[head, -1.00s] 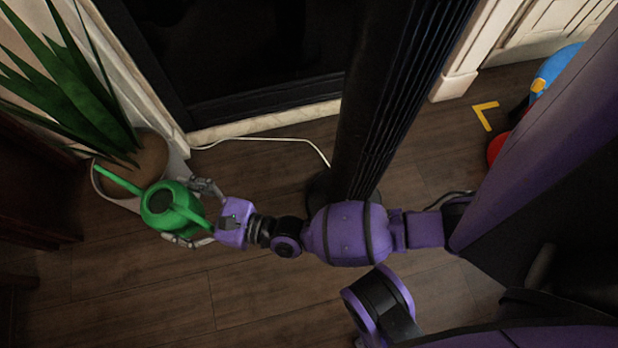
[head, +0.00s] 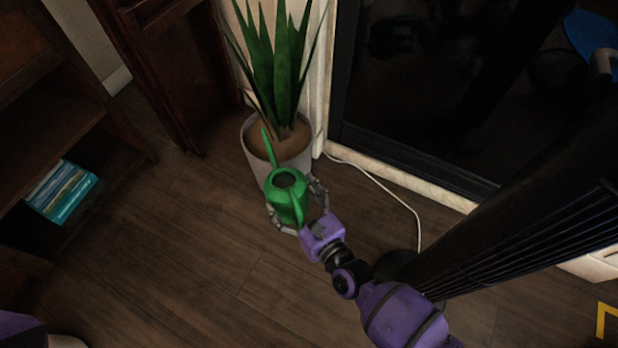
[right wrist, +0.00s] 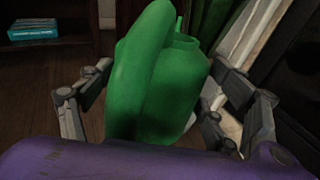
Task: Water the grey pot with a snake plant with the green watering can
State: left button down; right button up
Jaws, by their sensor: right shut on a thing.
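The green watering can (head: 287,200) is held in front of the grey pot (head: 258,163) in the head view. My right gripper (head: 297,207) is shut on the can, with one finger on each side of it. The can looks roughly upright, and its spout points up toward the pot's near left rim. The snake plant (head: 272,65) stands upright in brown soil in the pot. In the right wrist view the can (right wrist: 160,85) fills the middle between the fingers, and its handle faces the camera. No water shows. My left gripper is not in view.
A white cable (head: 385,187) runs along the floor right of the pot. A tall black ribbed column (head: 540,190) stands at the right. A wooden shelf (head: 45,95) with a blue box (head: 62,192) is at the left.

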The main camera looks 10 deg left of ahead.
jog(key=shift+a+r, duration=0.1)
jog(key=shift+r, duration=0.1)
jog(key=shift+r, duration=0.2)
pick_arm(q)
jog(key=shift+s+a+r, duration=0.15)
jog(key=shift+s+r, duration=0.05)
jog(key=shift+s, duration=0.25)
pick_arm(e)
jog(key=shift+r+g+h, duration=0.35)
jog(key=shift+g+h, duration=0.05)
jog(key=shift+g, duration=0.1)
